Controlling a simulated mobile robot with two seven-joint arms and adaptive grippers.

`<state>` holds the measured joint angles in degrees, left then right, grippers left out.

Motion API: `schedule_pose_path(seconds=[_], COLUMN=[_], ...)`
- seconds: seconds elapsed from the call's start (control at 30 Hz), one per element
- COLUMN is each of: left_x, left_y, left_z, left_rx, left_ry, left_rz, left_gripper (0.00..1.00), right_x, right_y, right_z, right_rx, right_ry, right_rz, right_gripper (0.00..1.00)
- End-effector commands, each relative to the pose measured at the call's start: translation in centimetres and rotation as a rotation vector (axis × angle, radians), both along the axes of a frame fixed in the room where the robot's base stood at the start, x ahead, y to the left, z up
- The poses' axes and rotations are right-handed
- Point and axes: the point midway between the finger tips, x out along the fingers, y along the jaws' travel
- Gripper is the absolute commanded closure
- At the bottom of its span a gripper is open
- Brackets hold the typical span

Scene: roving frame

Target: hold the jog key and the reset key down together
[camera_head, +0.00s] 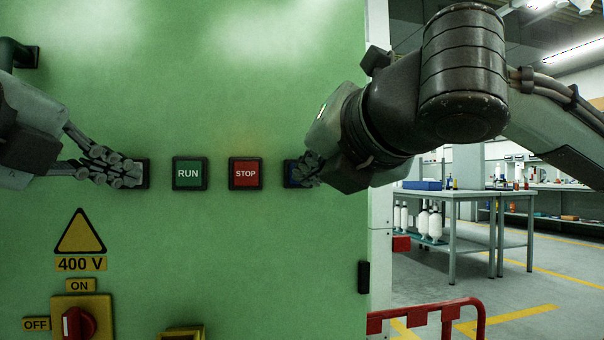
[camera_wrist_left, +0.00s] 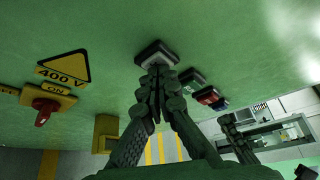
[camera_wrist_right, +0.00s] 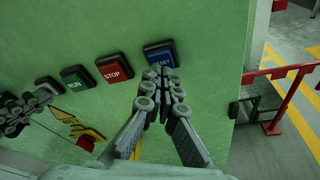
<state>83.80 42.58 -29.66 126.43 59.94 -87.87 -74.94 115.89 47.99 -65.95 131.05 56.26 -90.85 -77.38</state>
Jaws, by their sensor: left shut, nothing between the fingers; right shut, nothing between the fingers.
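The jog key (camera_wrist_left: 155,49), a pale cap in a dark housing with its legend hidden, is at the left end of the key row. My left gripper (camera_head: 128,172) is shut and empty, its fingertips at this key's face and covering most of it in the head view. The blue reset key (camera_wrist_right: 158,52), its legend partly covered, is at the right end. My right gripper (camera_head: 308,172) is shut and empty, its fingertips at the lower part of that key in the right wrist view. I cannot tell whether either key is pressed in.
A green RUN key (camera_head: 189,173) and a red STOP key (camera_head: 245,173) sit between the grippers on the green cabinet (camera_head: 230,260). Below are a 400 V sign (camera_head: 80,235) and a red rotary switch (camera_head: 78,323). A red rail (camera_head: 440,308) stands right of the cabinet.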

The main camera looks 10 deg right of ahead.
Motion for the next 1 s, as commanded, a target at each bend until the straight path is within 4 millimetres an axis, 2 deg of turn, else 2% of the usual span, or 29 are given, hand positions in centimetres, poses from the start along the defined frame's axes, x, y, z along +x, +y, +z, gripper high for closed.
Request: schedule_pose_path(seconds=[0.63, 1.0], left_x=[0.0, 0.0], left_y=[0.0, 0.0], left_z=[0.0, 0.0], left_rx=[0.000, 0.000], left_ry=[0.001, 0.001], left_rz=[0.000, 0.000], left_gripper=[1.00, 1.00], right_x=[2.0, 1.9], right_y=[0.0, 0.0], right_z=[0.0, 0.0], right_rx=[0.001, 0.001], right_ry=[0.001, 0.000], right_rz=[0.000, 0.000], right_gripper=[1.00, 1.00])
